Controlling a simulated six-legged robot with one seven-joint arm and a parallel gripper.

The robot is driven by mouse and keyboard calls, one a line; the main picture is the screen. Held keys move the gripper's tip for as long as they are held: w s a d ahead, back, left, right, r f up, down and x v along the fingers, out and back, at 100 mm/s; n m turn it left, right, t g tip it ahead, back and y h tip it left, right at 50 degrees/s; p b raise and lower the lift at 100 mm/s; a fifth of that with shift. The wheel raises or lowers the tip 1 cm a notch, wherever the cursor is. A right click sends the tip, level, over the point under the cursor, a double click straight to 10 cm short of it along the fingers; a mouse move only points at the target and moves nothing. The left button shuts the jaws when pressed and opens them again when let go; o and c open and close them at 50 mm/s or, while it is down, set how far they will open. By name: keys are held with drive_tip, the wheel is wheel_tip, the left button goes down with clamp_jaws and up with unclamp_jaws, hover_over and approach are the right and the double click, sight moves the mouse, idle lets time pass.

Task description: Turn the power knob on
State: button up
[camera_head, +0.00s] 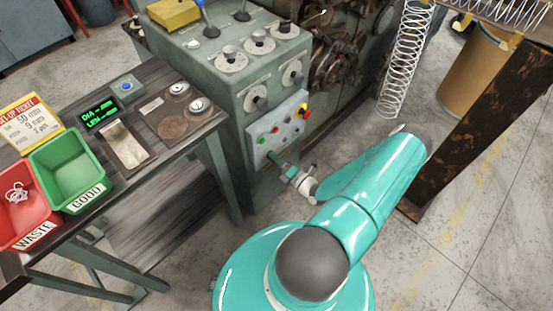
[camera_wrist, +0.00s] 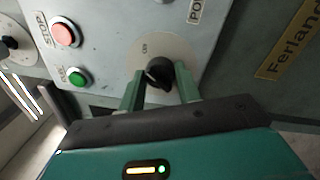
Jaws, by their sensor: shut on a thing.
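The power knob (camera_wrist: 159,73) is a black rotary knob on a pale round dial on the machine's grey control panel. In the wrist view it sits between the two green fingers of my gripper (camera_wrist: 160,82), which is shut on it. Part of a "PO..." label shows above the dial, and an "ON" mark is to the knob's upper left.
A red stop button (camera_wrist: 64,33) and a green button (camera_wrist: 77,78) are close left of the knob. In the head view, a red emergency button (camera_head: 306,113) is on the panel. A bench with a green bin (camera_head: 68,172) and a red bin (camera_head: 18,212) stands left.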

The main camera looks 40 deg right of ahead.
drive_tip(key=shift+m, duration=1)
drive_tip(key=o, duration=1)
drive_tip(key=shift+s, duration=0.1)
drive_tip(key=s, duration=0.9)
drive_tip(key=s+f, duration=0.1)
drive_tip(key=s, duration=0.3)
drive_tip(key=shift+s+d, duration=0.15)
drive_tip(key=shift+s, duration=0.2)
